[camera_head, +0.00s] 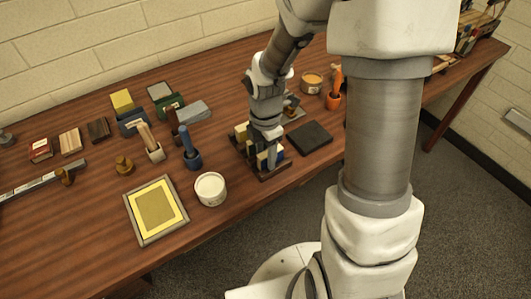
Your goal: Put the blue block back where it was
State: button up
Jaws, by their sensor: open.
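My gripper (268,158) points down over a dark wooden rack (262,176) near the table's front edge. Its jaws are open, but they are small and partly lost among the blocks. Several small blocks stand in the rack, among them a yellowish one (241,132) at the left. A dark blue block (279,153) shows beside the gripper at the right. The gripper and wrist hide much of the rack, so I cannot tell whether the fingers touch a block or which slot is empty.
A dark flat slab (309,138) lies right of the rack. The table's left front is clear.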

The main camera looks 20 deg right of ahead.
aim_at(266, 154)
notch_tip(266, 154, up, 12)
jog(key=p, duration=0.2)
jog(key=s+d+r+m+t, duration=0.1)
jog(key=s+r+m+t, duration=0.4)
jog(key=s+r+m, duration=0.8)
jog(key=m, duration=0.8)
jog(key=shift+s+d+r+m+t, duration=0.15)
jog(key=shift+d+r+m+t, duration=0.05)
jog(key=shift+m+t, duration=0.1)
